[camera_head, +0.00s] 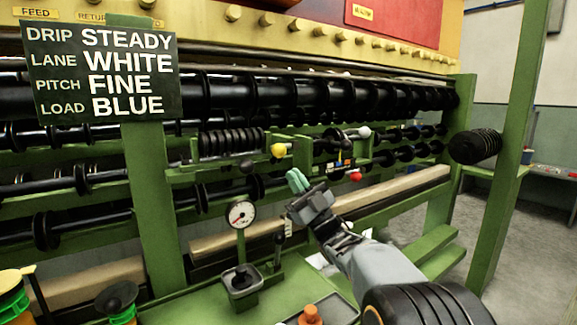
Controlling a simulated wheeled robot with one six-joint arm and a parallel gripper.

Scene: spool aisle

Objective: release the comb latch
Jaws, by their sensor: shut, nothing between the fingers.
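My gripper (298,181), with pale green fingertips, is shut and empty in front of the green machine frame (150,200). It points up and left, below a yellow ball knob (278,150) and right of a black ball knob (246,166). A red knob (355,176) and a white knob (364,132) are to its right, with small dark and blue parts between them. A black ribbed piece (232,142) sits left of the yellow knob. I cannot tell which part is the comb latch. No contact with any knob is clear.
A sign (100,72) reads drip steady, lane white, pitch fine, load blue. A round gauge (240,213) and a small dark lever box (241,280) stand below left of my gripper.

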